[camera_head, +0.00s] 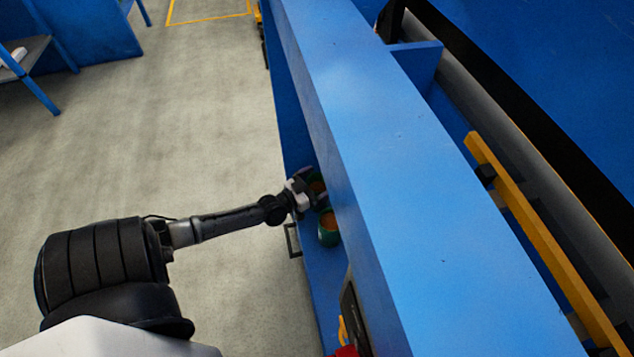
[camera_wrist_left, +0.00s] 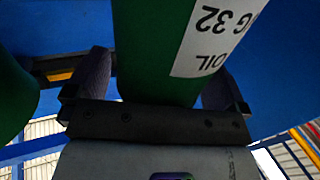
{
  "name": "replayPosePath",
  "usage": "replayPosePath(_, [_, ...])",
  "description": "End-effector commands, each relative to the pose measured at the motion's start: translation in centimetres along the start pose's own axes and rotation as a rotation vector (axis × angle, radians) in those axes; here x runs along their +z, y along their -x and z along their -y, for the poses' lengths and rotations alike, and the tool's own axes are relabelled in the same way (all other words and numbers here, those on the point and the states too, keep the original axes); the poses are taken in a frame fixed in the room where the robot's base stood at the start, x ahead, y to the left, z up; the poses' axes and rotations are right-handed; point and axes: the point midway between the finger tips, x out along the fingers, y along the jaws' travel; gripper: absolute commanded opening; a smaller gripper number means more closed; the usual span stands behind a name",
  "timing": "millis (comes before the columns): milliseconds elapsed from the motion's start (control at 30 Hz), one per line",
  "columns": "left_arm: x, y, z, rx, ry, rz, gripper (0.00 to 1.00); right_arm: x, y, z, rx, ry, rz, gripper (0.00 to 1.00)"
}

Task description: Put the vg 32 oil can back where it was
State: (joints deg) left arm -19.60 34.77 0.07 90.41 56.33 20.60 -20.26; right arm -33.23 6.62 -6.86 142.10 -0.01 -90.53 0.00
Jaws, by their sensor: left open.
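The green VG 32 oil can (camera_wrist_left: 150,40) fills the top middle of the left wrist view, with its white label upside down. In the head view its orange-brown top (camera_head: 318,187) shows on the blue shelf, partly hidden by my gripper. My left gripper (camera_head: 311,187) is open around the can, with one finger on each side of it. Whether the fingers touch it I cannot tell. My right gripper is not in view.
A second green can (camera_head: 328,230) stands beside it on the blue shelf (camera_head: 318,275). A green body also shows at the left of the left wrist view (camera_wrist_left: 14,95). A long blue beam (camera_head: 385,170) overhangs the shelf on the right.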

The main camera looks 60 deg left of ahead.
Motion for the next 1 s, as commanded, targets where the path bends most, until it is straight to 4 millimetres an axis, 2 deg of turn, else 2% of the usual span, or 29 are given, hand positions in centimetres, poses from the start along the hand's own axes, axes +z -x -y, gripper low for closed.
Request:
replayPosePath(167, [-0.4, 1.6, 0.0, 0.000, 0.000, 0.004, 1.00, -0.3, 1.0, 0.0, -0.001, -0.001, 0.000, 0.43])
replayPosePath(600, [-0.4, 9.4, 0.0, 0.000, 0.001, 0.004, 1.00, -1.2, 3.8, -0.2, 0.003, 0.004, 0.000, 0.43])
replayPosePath(833, [-0.3, 11.5, -0.1, 0.001, 0.000, 0.002, 1.00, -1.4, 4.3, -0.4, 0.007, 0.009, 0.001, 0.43])
replayPosePath(933, [0.0, 11.8, -1.2, 0.024, 0.008, 0.028, 1.00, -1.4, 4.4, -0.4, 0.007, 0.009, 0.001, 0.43])
replayPosePath(1000, [0.4, 11.8, -3.1, 0.062, 0.018, 0.076, 1.00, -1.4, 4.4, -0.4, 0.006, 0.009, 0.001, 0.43])
